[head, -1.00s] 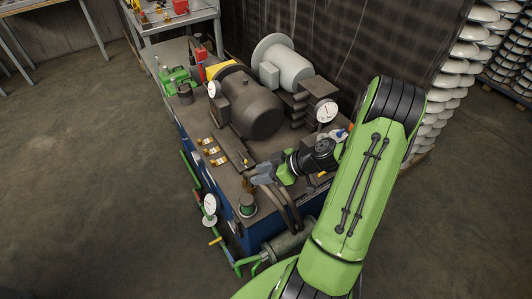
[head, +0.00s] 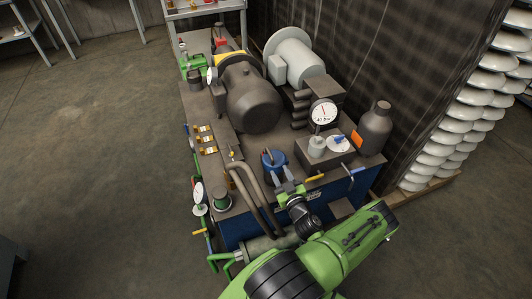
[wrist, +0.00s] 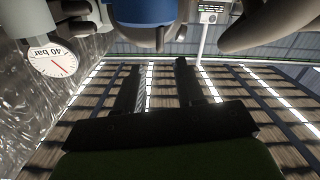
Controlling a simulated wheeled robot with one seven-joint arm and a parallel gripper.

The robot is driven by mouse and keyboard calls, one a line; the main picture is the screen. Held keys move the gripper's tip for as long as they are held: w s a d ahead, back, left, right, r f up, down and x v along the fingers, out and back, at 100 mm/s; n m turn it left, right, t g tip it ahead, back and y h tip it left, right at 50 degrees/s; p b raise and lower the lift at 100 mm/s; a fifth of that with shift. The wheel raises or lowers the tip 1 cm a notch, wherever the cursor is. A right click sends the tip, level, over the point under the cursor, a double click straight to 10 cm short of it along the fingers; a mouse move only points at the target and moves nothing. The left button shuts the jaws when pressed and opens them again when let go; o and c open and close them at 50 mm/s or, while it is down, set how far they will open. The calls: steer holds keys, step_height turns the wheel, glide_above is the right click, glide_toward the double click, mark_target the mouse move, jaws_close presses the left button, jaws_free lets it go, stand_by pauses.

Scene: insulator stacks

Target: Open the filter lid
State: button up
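A blue cylinder (head: 273,160), which looks like the filter, stands on the near part of the machine deck, with small dark and red parts on top. I cannot tell where its lid ends. Its blue side shows at the top edge of the wrist view (wrist: 145,12). My gripper (head: 275,172) is at the near side of the cylinder, fingers pointing towards it. In the wrist view my two dark fingers (wrist: 158,75) are apart with nothing between them. I cannot tell whether they touch the cylinder.
A pressure gauge (head: 323,112) stands right of the cylinder, with a dark bottle (head: 375,128) beyond. Curved pipes (head: 252,190) run close on the left. A dark motor (head: 252,100) is behind. White insulator stacks (head: 440,130) stand at far right. The floor at left is clear.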

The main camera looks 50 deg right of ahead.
mark_target(267, 148)
steer(key=b+x, duration=0.3)
steer(key=x, duration=0.9)
jaws_close()
